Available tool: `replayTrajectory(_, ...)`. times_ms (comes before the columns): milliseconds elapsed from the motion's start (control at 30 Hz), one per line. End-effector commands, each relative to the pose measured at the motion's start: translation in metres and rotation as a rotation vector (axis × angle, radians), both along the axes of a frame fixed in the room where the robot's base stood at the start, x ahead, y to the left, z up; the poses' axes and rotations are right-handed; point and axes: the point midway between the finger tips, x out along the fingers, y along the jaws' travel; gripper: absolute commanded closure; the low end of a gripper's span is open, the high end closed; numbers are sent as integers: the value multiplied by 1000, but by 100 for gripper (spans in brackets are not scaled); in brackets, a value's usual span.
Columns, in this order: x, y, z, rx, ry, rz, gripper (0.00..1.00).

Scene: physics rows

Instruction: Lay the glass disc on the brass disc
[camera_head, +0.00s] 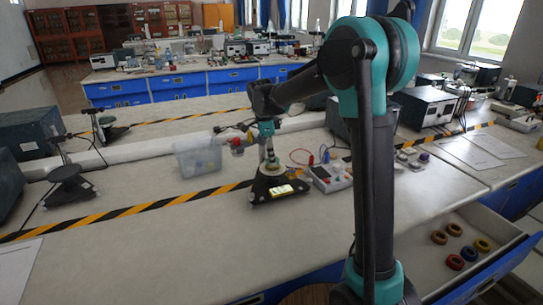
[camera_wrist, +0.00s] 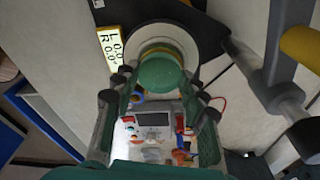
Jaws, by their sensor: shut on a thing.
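My gripper (camera_wrist: 160,86) is shut on a green round disc, which I take as the glass disc (camera_wrist: 160,78); its fingers lie on either side. In the wrist view the disc overlaps a pale round plate (camera_wrist: 160,31) on a black-based stand. In the head view my gripper (camera_head: 269,156) points down over this stand (camera_head: 262,193). The gap or contact between the held disc and the stand is hidden.
A lit readout (camera_head: 280,190) sits on the stand's front. A white meter box (camera_head: 331,178) with leads is close on the right. A clear plastic bin (camera_head: 198,158) stands to the left. An open drawer (camera_head: 487,283) holds several coloured rings.

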Motion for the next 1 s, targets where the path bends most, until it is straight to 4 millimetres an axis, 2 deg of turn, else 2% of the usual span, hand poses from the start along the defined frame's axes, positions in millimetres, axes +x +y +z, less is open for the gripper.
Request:
replayTrajectory(467,0,0,-5,0,0,0,87)
replayTrajectory(500,0,0,-5,0,0,0,53)
replayTrajectory(633,0,0,-5,0,0,0,36)
replayTrajectory(667,0,0,-5,0,0,0,33)
replayTrajectory(1000,0,0,-3,0,0,0,33)
